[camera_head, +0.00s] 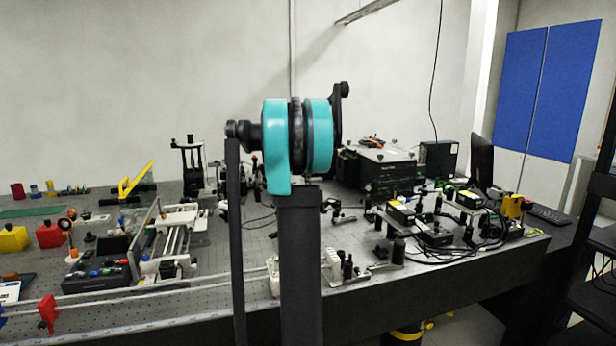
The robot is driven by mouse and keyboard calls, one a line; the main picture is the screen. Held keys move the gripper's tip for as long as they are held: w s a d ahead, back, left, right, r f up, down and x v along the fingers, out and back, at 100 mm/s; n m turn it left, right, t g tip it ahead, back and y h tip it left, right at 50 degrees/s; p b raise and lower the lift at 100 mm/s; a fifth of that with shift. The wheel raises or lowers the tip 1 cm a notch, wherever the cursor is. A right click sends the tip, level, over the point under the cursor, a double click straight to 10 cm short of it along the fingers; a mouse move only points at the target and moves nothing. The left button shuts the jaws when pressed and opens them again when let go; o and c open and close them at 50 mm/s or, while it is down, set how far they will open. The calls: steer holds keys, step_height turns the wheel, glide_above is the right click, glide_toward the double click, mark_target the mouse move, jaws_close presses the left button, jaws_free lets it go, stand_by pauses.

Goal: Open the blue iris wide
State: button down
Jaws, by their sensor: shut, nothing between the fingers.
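I cannot make out the blue iris for certain. A small blue part (3,315) shows at the far left edge, cut off by the frame, near the front of the optical bench (215,315); I cannot tell whether it is the iris. A red upright part (47,313) stands to its right. My own teal and black arm joint fills the middle of the view and hides part of the bench. My gripper is not visible.
The bench carries many posts and optics. A black control box (95,280) with coloured buttons, a rail assembly (175,235) and a yellow block (13,238) stand at left. A large black instrument (378,170) and cabled mounts stand at right.

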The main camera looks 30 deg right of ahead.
steer(key=shift+s+d, duration=0.2)
steer(key=shift+d, duration=0.75)
steer(key=shift+r, duration=0.15)
steer(key=shift+r, duration=0.6)
steer(key=shift+r, duration=0.1)
